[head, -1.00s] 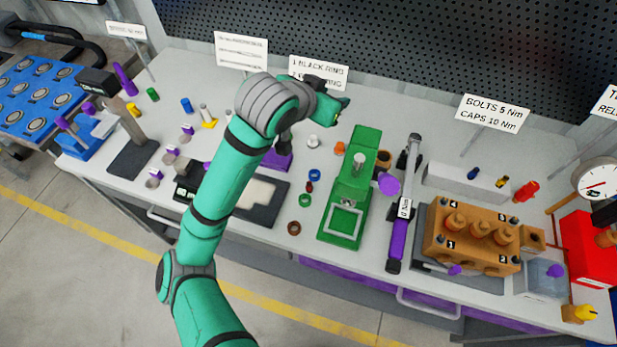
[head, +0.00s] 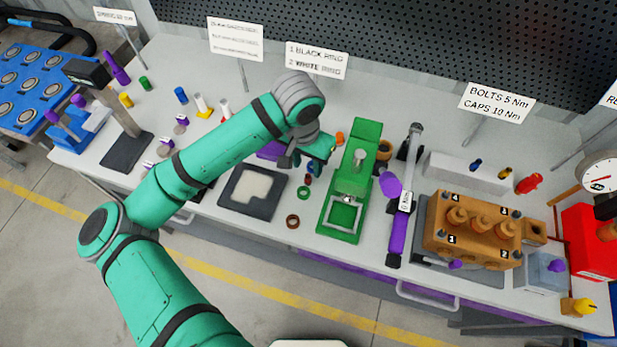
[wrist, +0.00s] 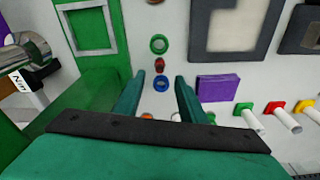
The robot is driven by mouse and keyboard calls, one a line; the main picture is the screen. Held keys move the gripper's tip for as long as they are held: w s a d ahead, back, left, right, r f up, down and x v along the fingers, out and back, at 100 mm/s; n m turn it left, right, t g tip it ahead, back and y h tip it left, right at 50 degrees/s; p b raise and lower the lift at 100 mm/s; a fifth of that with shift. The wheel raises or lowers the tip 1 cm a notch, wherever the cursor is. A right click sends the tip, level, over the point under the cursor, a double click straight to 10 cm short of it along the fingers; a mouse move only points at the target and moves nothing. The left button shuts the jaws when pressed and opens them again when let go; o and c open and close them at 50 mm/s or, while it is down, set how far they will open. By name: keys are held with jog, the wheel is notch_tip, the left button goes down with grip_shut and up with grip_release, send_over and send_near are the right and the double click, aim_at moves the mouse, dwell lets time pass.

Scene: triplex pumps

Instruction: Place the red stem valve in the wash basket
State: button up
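A valve with a red head and a pale stem (wrist: 282,115) lies between a green-headed one and a yellow-headed one at the right of the wrist view. In the head view, a pale stem with some red (head: 224,106) stands at the arm's edge and is partly hidden. My gripper (wrist: 158,92) is open and empty above the bench. A blue ring (wrist: 161,83) shows between its fingers; the valve is to their right. In the head view my gripper (head: 306,160) is left of the green fixture. I cannot make out a wash basket for sure.
The green fixture (head: 349,185) stands close to my gripper. A purple block (wrist: 218,87) lies between gripper and valves. A dark framed tray (head: 253,193), a torque wrench (head: 400,215) and an orange pump block (head: 470,235) occupy the bench. A blue rack (head: 25,85) is far left.

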aim_at(308, 175)
jog(key=shift+f, duration=2.9)
jog(key=shift+c, duration=0.5)
jog(key=shift+d, duration=0.1)
grip_shut()
